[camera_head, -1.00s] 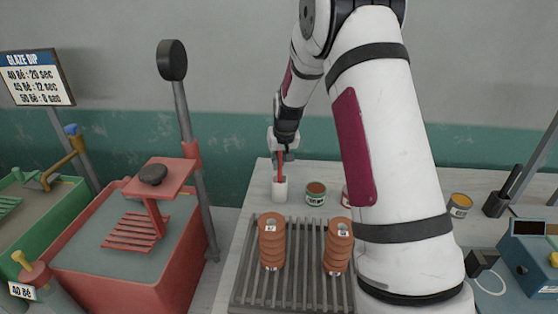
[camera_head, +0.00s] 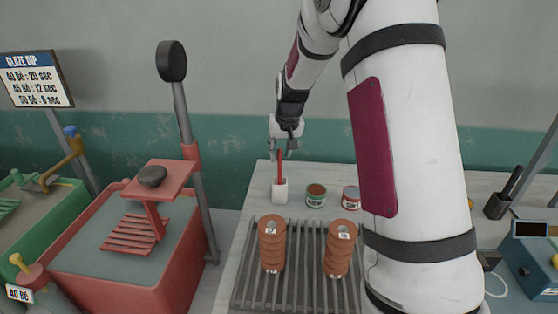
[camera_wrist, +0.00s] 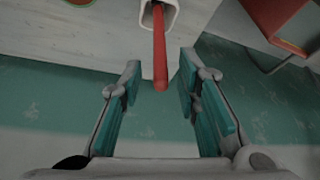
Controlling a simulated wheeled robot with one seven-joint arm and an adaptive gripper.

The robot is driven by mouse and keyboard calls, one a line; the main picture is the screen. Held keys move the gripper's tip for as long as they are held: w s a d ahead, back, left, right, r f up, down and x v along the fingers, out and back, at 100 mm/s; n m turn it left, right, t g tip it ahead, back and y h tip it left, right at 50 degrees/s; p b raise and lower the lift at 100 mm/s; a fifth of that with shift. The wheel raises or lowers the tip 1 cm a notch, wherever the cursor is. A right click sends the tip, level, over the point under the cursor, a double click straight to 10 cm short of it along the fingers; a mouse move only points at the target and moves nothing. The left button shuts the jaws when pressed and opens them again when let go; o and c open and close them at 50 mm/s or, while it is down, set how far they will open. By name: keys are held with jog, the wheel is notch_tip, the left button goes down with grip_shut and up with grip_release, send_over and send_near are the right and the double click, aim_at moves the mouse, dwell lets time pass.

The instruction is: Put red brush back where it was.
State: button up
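The red brush (camera_head: 280,164) stands upright in a small white holder (camera_head: 280,193) near the back left of the table. In the wrist view the red brush (camera_wrist: 160,55) rises out of the square white holder (camera_wrist: 172,12). My gripper (camera_head: 285,147) is above the holder, around the top of the brush or just above it. In the wrist view my gripper (camera_wrist: 160,95) is open, its teal-padded fingers spread apart. The brush's end lies between them in the picture, touching neither finger. The brush's lower end is hidden inside the holder.
A green-labelled can (camera_head: 316,195) and a red-labelled can (camera_head: 351,196) stand right of the holder. In front is a slatted rack (camera_head: 303,285) with two stacks of brown discs (camera_head: 272,245). A red dip tank (camera_head: 90,270) stands left of the table.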

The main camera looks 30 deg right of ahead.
jog(key=s+a+r+n, duration=0.1)
jog(key=s+a+r, duration=0.4)
jog(key=s+r, duration=0.3)
jog(key=s+a+r, duration=0.5)
jog(key=s+r, duration=0.2)
jog(key=s, duration=0.1)
jog(key=s+a+n, duration=0.1)
jog(key=s+a, duration=0.2)
jog(key=s, duration=0.6)
jog(key=s+a+n+t+y, duration=0.1)
jog(key=s+a, duration=0.2)
jog(key=s, duration=0.7)
jog(key=shift+s, duration=0.3)
